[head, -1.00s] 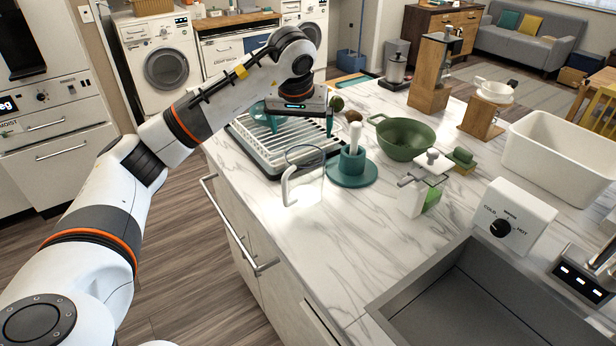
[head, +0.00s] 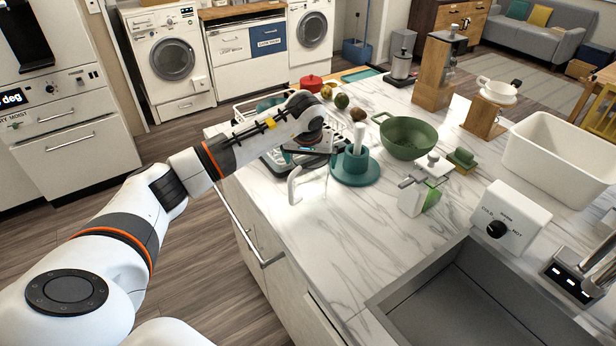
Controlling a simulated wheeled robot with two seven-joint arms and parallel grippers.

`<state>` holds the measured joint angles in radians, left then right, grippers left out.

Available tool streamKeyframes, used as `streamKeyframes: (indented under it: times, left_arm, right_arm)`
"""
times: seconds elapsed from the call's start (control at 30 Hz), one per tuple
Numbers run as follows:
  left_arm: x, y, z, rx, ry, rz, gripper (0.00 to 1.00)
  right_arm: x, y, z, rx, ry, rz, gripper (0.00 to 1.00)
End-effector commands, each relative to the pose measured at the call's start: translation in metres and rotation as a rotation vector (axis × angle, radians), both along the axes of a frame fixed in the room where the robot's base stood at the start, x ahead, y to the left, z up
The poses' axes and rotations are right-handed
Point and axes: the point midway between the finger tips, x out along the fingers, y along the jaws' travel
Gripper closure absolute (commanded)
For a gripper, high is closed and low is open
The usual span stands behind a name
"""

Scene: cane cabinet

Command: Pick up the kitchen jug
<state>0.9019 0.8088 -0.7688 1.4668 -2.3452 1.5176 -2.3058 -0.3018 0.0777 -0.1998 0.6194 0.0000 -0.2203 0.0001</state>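The kitchen jug (head: 312,186) is clear, with a white handle on its left side. It stands upright on the marble counter near the edge, beside the teal paper-towel-style holder. My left gripper (head: 312,158) is above and just behind the jug in the picture, with its arm coming in from the left. Its fingers are hard to make out against the dish rack, so I cannot tell how far apart they are. It does not appear to hold the jug. My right gripper is out of the picture.
The counter front of the jug is clear.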

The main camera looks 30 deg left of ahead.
Motion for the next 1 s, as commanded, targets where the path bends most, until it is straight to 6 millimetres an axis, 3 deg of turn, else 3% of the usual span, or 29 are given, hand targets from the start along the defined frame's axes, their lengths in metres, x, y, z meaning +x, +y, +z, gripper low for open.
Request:
streamKeyframes:
  times: [0.17,0.53,0.8,1.0]
  left_arm:
    - [0.000,0.000,0.000,0.000,-0.001,0.000,0.02]
    - [0.000,0.000,0.000,-0.001,-0.001,0.001,0.61]
    - [0.001,0.000,0.005,-0.001,-0.005,0.001,0.61]
    - [0.002,0.001,0.035,0.001,-0.011,0.002,0.61]
  right_arm:
    - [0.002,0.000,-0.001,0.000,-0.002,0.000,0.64]
    - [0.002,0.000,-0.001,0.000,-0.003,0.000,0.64]
    - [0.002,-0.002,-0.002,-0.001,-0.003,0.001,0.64]
    - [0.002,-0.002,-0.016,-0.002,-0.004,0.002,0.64]
